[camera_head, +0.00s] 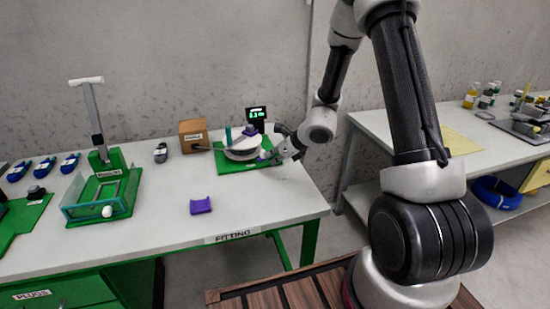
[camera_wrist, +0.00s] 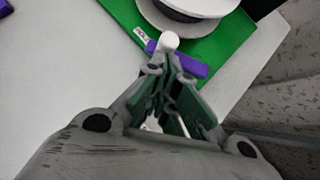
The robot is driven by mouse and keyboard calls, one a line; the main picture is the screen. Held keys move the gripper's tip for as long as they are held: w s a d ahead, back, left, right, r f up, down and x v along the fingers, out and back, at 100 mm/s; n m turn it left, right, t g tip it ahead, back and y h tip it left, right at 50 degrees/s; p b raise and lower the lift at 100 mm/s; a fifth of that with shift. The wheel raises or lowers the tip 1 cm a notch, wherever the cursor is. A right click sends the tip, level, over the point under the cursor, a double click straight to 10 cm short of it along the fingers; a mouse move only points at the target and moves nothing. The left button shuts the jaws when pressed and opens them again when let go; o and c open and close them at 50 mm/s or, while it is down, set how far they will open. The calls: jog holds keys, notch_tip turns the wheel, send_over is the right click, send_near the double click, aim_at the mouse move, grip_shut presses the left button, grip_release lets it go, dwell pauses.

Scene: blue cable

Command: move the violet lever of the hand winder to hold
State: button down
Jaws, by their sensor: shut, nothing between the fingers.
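The hand winder stands on a green base plate (camera_head: 232,166) at the back right of the table, with a white reel (camera_head: 243,152) on it. The wrist view shows the reel (camera_wrist: 190,8) and the green plate (camera_wrist: 222,48) near its edge. The violet lever (camera_wrist: 192,66) lies across that edge, with a white round knob (camera_wrist: 168,41) beside it. A small white label, too small to read surely, is near the lever's left end. My gripper (camera_wrist: 172,68) is shut and empty, its fingertips at the lever and partly covering it; contact cannot be told. In the head view my gripper (camera_head: 270,157) is beside the reel.
A violet block (camera_head: 201,206) lies at the table's middle front. The table between press and winder is mostly clear.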

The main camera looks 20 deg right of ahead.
jog(key=shift+w+a, duration=0.5)
jog(key=shift+a, duration=0.05)
jog(key=shift+r, duration=0.1)
